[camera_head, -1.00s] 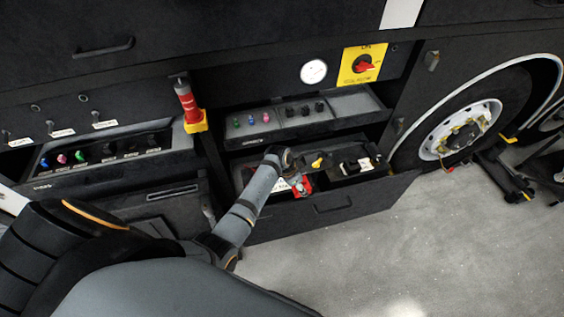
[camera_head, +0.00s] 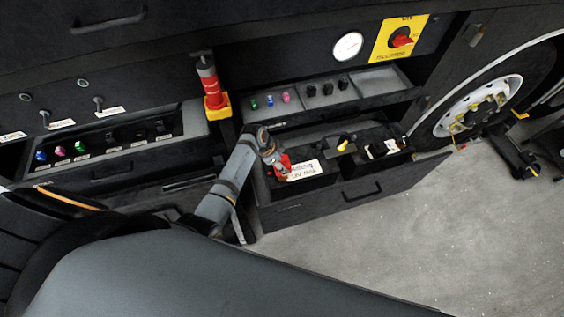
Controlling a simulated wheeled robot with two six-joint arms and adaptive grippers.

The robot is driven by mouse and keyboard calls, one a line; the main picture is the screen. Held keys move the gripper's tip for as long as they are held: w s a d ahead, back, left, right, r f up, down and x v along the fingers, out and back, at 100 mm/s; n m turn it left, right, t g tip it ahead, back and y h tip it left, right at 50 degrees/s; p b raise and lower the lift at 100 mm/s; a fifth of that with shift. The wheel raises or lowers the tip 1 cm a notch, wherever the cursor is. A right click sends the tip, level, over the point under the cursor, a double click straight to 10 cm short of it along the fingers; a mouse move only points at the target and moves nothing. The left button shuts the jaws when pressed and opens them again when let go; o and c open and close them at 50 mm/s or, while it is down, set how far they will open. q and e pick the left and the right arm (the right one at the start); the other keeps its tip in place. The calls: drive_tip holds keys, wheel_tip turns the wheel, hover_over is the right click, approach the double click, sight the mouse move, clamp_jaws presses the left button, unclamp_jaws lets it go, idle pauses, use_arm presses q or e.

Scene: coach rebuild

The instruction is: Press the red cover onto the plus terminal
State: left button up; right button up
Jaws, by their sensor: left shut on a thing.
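The red cover (camera_head: 285,162) is at the left part of the open lower drawer (camera_head: 333,193). My left gripper (camera_head: 276,159) reaches in from the lower left and is shut on the red cover, hiding part of it. A white label with dark print (camera_head: 304,171) lies just right of the cover, on or by the dark battery. The plus terminal cannot be made out, and I cannot tell whether the cover touches it. A yellow-and-black part (camera_head: 344,143) and a black-and-white part (camera_head: 383,149) are further right in the drawer. My right gripper is not in view.
A shelf with coloured knobs (camera_head: 324,98) sits above the drawer. A red-and-yellow post (camera_head: 211,88) stands to the left. A yellow switch plate (camera_head: 398,39) and a white gauge (camera_head: 348,46) are above. A wheel (camera_head: 478,106) is at right. The grey floor at lower right is clear.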

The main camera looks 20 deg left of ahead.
use_arm(q)
wheel_tip(320, 180, down, 2)
drive_tip(key=shift+f+b, duration=0.1)
drive_tip(key=shift+b, duration=0.65)
drive_tip(key=shift+d+f+b, duration=0.1)
drive_tip(key=shift+f+b, duration=0.55)
drive_tip(key=shift+b, duration=0.15)
drive_tip(key=shift+f, duration=0.25)
drive_tip(key=shift+f+b, duration=0.7)
drive_tip(key=shift+f, duration=0.35)
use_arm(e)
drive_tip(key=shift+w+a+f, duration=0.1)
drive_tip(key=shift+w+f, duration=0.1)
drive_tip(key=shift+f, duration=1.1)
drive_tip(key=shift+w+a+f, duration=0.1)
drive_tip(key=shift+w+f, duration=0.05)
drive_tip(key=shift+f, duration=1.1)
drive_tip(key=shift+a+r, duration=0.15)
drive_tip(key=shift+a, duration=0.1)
use_arm(q)
drive_tip(key=shift+r+p, duration=0.1)
drive_tip(key=shift+p, duration=0.5)
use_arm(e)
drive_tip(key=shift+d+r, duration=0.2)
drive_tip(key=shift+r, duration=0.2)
